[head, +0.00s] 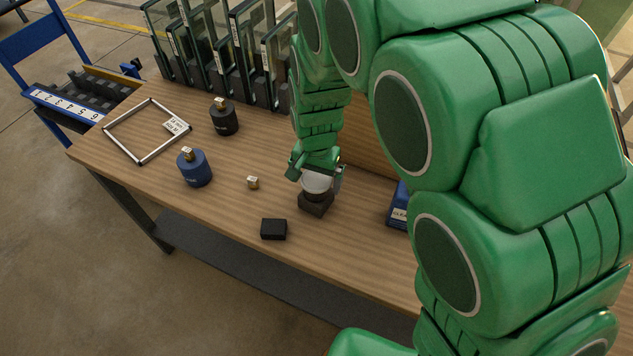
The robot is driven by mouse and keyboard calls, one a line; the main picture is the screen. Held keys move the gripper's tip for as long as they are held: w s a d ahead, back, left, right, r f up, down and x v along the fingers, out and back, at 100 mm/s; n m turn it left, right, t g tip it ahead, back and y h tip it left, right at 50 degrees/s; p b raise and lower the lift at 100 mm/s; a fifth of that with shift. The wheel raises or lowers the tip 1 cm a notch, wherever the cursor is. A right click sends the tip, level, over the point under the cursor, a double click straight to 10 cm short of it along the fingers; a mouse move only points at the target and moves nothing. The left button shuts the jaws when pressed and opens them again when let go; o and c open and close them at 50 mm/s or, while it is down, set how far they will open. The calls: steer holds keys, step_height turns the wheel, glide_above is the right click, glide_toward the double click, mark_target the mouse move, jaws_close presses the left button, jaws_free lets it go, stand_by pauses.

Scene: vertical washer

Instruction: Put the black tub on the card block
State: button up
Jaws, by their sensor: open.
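A round tub (317,187) with a pale grey top and dark sides appears to rest on a dark, square block (316,206), which looks like the card block. My gripper (317,178) is over this tub, with its open fingers on either side of it. The fingers and wrist hide part of the tub, and I cannot tell whether they touch it. A black cylinder (223,119) with a small brass cube on top stands farther back on the left.
On the wooden table (225,218) are a blue cylinder (195,170) topped by a brass cube, a loose brass cube (252,182), a flat black box (273,229) and a metal frame (125,143). Glass panels (205,50) stand behind. A blue box (398,212) is at right.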

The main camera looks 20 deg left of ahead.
mark_target(319, 179)
step_height(319, 179, up, 10)
steer(key=shift+f, duration=0.1)
stand_by(0.6)
steer(key=s+d+r, duration=0.2)
steer(key=d+r, duration=0.2)
steer(key=d, duration=0.7)
steer(key=s+d+r, duration=0.1)
steer(key=d+r, duration=0.2)
steer(key=d, duration=0.8)
steer(key=s+d+r+g, duration=0.1)
steer(key=s+d, duration=1.3)
steer(key=s, duration=0.2)
steer(key=shift+s+d+r+m+g, duration=0.15)
steer(key=shift+r+m+g, duration=0.15)
steer(key=shift+m+g, duration=0.1)
